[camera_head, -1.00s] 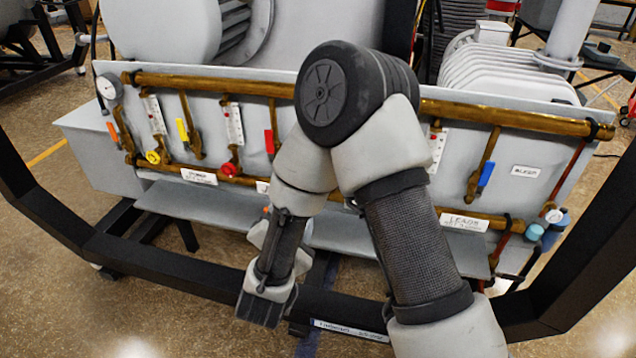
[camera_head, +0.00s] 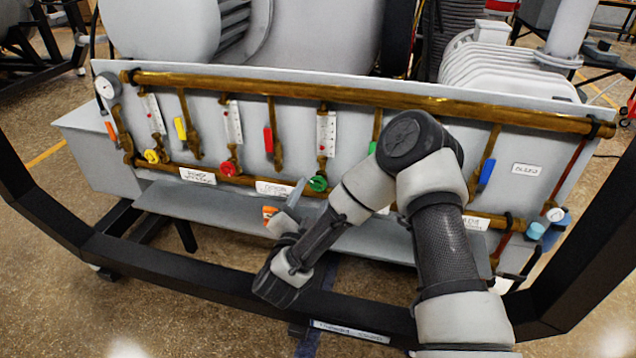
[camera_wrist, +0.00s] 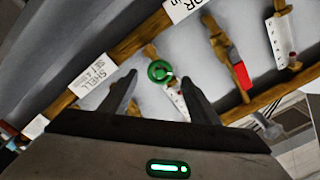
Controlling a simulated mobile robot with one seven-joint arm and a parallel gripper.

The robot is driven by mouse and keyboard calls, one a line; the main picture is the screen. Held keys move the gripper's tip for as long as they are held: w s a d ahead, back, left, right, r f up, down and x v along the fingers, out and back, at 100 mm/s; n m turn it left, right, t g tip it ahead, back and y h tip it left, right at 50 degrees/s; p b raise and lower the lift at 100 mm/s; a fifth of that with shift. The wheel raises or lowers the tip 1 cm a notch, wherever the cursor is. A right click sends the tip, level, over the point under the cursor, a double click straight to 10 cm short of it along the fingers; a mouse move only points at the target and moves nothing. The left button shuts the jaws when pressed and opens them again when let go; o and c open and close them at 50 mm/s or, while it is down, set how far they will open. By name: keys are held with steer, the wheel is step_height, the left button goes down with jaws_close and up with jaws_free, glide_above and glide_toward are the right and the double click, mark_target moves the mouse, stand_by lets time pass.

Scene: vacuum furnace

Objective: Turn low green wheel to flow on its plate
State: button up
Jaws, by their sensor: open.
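The low green wheel (camera_head: 318,184) is on the brass piping of the grey panel, at the foot of an upright white plate (camera_head: 326,133) with red marks. The plate's lettering is too small to read. In the wrist view the green wheel (camera_wrist: 160,71) shows just beyond and between the fingertips, with its white plate (camera_wrist: 178,103) running down behind it. My gripper (camera_wrist: 160,90) is open and empty. In the head view my gripper (camera_head: 291,207) is below and left of the wheel, apart from it as far as I can tell.
A red wheel (camera_head: 229,169) and a yellow wheel (camera_head: 152,156) are further left on the lower pipe. A red lever (camera_head: 268,140) and a blue lever (camera_head: 487,172) hang on the panel. A grey shelf (camera_head: 190,208) juts out below. A black frame bar (camera_head: 190,262) crosses in front.

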mark_target(317, 186)
steer(key=x, duration=0.6)
steer(key=shift+c, duration=0.5)
steer(key=c, duration=1)
steer(key=shift+o, duration=0.2)
steer(key=shift+n, duration=0.3)
steer(key=n, duration=0.2)
steer(key=shift+a+n, duration=0.1)
steer(key=shift+n, duration=0.3)
steer(key=n+b, duration=0.1)
steer(key=n, duration=0.5)
steer(key=shift+f, duration=0.1)
steer(key=shift+n, duration=0.3)
